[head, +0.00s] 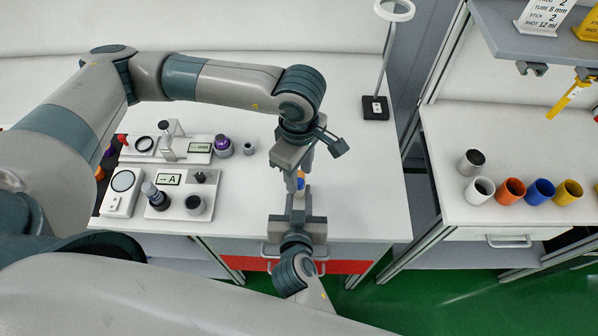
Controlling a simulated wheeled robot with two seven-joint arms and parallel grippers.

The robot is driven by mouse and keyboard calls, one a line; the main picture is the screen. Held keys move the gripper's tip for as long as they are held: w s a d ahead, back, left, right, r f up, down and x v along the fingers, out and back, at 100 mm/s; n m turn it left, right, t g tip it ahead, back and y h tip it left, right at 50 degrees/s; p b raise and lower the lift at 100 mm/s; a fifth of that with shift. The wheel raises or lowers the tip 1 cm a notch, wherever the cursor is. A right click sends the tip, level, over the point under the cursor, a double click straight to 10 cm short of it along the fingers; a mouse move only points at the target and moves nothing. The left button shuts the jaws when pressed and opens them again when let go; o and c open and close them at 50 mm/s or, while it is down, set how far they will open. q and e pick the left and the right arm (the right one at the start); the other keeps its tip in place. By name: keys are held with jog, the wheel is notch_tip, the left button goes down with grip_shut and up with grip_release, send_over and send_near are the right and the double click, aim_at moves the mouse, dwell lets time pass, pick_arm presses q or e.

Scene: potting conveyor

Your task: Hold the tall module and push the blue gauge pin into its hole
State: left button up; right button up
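A small orange and blue thing (300,182) shows between my two grippers over the right part of the white bench. It is mostly hidden, and I cannot tell whether it is the tall module, the blue gauge pin or both. My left gripper (299,172) points down from above, with its fingers around or just beside this thing; whether it grips it is hidden. My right gripper (298,200) reaches in from the front edge, its fingers apart and pointing at the thing. No hole shows clearly.
Gauge and display units (187,196) stand on the bench's left, with a purple-topped jar (222,146) and a small dark cup (249,149). A ring lamp (375,108) stands at the back. Several coloured cups (540,192) are on the right bench. The bench right of my grippers is clear.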

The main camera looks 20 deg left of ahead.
aim_at(299, 182)
pick_arm(q)
notch_tip(299, 182, up, 11)
jog(key=shift+r, duration=0.15)
dwell(0.4)
dwell(0.6)
pick_arm(e)
jog(key=o, duration=1)
jog(key=shift+s, duration=0.15)
jog(key=shift+v, duration=3.65)
pick_arm(q)
jog(key=shift+s, duration=0.1)
pick_arm(e)
jog(key=shift+d, duration=0.1)
